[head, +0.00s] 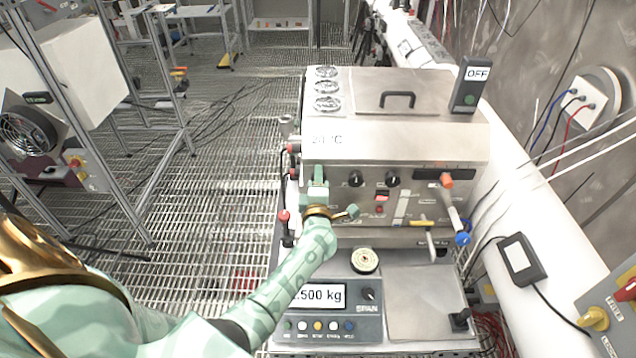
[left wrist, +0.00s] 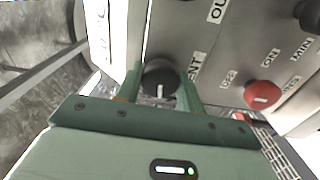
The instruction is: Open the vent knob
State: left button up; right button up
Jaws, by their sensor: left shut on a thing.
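The vent knob (left wrist: 160,78) is a round black knob with a white pointer mark, on the grey front panel beside a partly hidden label ending in "ENT". My left gripper (left wrist: 162,88) has one green finger on each side of the knob and is shut on it. In the head view my left gripper (head: 335,199) is at the left part of the steel machine's front panel (head: 455,205), and its fingers and wrist hide the vent knob there. The pointer mark runs roughly up and down in the wrist view. My right gripper is not in view.
A red knob (left wrist: 262,94) with OFF and ON labels sits right of the vent knob. Two black knobs (head: 356,179) (head: 393,179) and an orange-ended lever (head: 448,190) are on the panel. A scale (head: 330,312) reading about .500 kg stands below. A pipe and cables run at right.

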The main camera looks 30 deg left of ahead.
pick_arm(q)
jog(key=n+b, duration=0.2)
jog(key=n, duration=0.4)
jog(key=shift+f, duration=0.15)
jog(key=n+b, duration=0.2)
jog(key=n, duration=0.3)
jog(key=shift+n, duration=0.3)
jog(key=shift+r, duration=0.2)
jog(key=o, duration=1)
jog(key=shift+w, duration=0.1)
jog(key=shift+f, duration=0.1)
